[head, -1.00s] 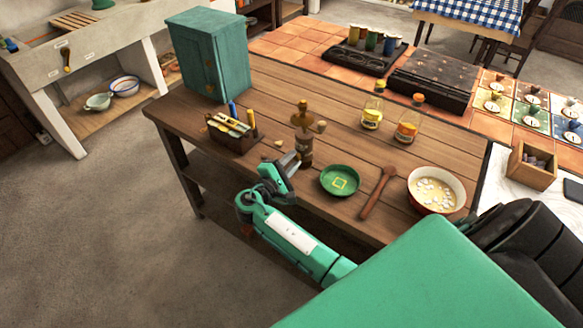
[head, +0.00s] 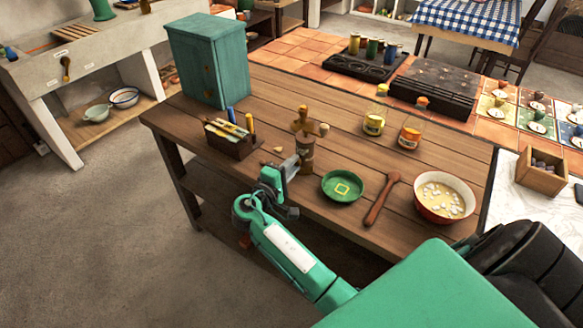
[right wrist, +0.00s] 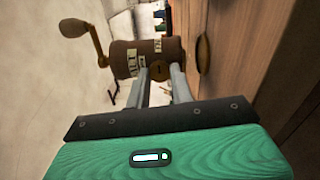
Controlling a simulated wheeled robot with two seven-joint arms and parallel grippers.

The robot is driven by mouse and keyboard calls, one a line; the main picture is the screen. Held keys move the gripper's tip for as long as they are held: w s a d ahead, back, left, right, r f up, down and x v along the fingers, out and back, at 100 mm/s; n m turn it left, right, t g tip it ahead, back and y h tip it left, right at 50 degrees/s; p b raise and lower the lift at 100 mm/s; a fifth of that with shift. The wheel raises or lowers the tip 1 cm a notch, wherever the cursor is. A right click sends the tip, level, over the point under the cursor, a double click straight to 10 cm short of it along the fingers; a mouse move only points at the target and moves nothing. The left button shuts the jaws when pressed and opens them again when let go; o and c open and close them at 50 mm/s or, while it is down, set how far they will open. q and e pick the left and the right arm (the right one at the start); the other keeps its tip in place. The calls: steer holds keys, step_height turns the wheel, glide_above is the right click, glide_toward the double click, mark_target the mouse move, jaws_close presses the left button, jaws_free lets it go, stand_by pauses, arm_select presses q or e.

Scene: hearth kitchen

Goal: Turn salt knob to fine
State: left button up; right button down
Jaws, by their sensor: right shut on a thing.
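A brown mill with a crank (head: 307,155) stands upright near the front edge of the wooden table. In the right wrist view the mill (right wrist: 123,60) fills the upper left, with pale lettered labels on its body and its crank handle to the left. A small round brass knob (right wrist: 159,71) is on the mill's side, between the fingertips. My right gripper (head: 297,160) reaches the mill from the front left and is shut on this knob; it also shows in the right wrist view (right wrist: 160,80). The knob's setting is not readable. My left gripper is not in view.
A teal cabinet (head: 212,60) stands at the back left.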

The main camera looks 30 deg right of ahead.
steer(key=c, duration=1.2)
jaws_free()
steer(key=shift+a, duration=0.1)
steer(key=shift+s+a+f, duration=0.1)
steer(key=shift+s+a, duration=0.05)
steer(key=shift+a, duration=0.2)
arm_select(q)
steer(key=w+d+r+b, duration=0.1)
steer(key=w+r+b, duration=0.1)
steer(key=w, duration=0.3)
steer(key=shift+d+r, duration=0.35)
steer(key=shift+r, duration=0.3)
arm_select(e)
steer(key=v, duration=1.3)
